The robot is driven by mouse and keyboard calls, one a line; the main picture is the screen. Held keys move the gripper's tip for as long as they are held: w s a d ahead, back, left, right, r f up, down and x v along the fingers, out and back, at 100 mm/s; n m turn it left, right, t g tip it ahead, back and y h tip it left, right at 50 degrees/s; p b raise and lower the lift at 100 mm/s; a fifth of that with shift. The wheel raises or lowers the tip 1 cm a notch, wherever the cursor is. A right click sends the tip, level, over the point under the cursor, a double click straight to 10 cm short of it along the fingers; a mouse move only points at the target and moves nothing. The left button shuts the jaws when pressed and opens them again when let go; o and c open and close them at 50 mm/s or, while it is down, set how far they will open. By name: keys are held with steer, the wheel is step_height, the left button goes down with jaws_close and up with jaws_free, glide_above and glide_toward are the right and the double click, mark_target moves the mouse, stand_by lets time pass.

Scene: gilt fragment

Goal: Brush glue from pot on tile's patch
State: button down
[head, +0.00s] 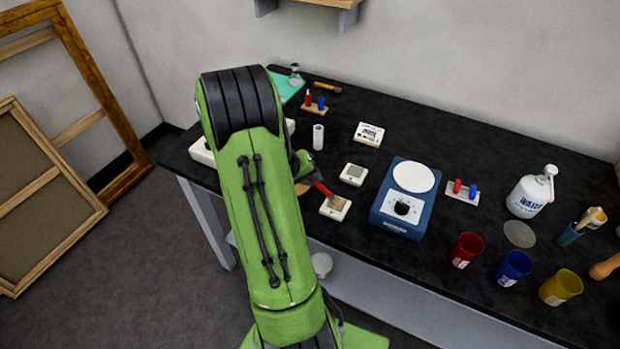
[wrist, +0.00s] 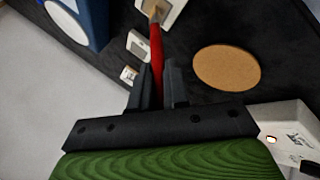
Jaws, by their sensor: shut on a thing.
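My gripper (wrist: 158,84) is shut on a red-handled brush (wrist: 156,48), which also shows beside my arm in the head view (head: 322,188). The brush points away from the fingers, and its tip lies over a small white tile (head: 328,212) with a tan-brown patch (head: 337,202). The tile shows at the top edge in the wrist view (wrist: 171,12). I cannot tell whether the bristles touch the patch. My arm hides most of the gripper in the head view. I cannot make out a glue pot with certainty.
A round cork mat (wrist: 227,67) lies beside the brush. A tile with a grey patch (head: 353,174), a marked tile (head: 369,134) and a blue stirrer (head: 402,222) stand nearby. Red (head: 467,250), blue (head: 513,267) and yellow (head: 561,287) cups line the front right.

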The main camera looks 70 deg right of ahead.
steer(key=shift+a+f+b, duration=0.1)
steer(key=shift+a+b, duration=0.6)
stand_by(0.8)
